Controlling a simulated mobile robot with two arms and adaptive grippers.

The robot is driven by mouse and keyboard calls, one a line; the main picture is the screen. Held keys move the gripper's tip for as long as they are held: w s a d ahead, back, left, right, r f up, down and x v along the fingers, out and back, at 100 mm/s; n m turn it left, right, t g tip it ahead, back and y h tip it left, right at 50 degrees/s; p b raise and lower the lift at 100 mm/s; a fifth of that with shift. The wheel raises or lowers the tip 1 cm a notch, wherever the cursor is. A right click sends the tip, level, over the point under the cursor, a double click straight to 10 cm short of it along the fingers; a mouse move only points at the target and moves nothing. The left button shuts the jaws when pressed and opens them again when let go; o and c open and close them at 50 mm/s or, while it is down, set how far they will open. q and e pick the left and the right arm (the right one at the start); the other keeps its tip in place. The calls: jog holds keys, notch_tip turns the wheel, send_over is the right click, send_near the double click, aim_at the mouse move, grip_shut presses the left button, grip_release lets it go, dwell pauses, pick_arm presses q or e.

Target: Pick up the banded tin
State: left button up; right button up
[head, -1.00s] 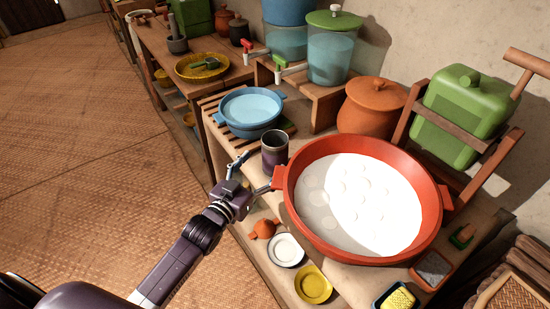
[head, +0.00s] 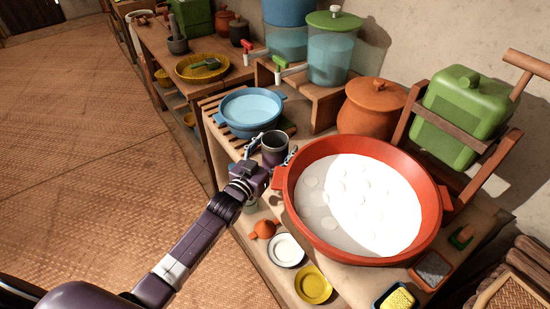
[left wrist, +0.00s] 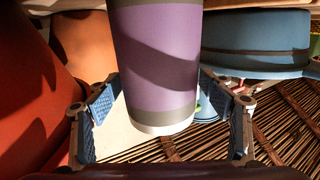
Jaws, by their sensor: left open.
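The banded tin (head: 275,146) is a dark cup with purple and grey bands, upright on the table between the blue basin and the red basin. In the left wrist view the tin (left wrist: 158,65) fills the middle, with a pale base band. My left gripper (head: 272,153) is open around it in the head view, its fingers on either side of the tin. In the left wrist view the blue finger pads (left wrist: 160,112) stand left and right of the tin's lower part, with no clear grip on it. My right gripper is not in view.
The red basin (head: 436,205) of white liquid stands close right of the tin. The blue basin (head: 252,128) sits behind it on a slatted rack. An orange lidded pot (head: 370,108) stands behind. Small dishes (head: 285,250) lie at the front.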

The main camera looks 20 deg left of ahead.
pick_arm(q)
jog(key=c, duration=1.3)
jog(key=shift+o, duration=0.2)
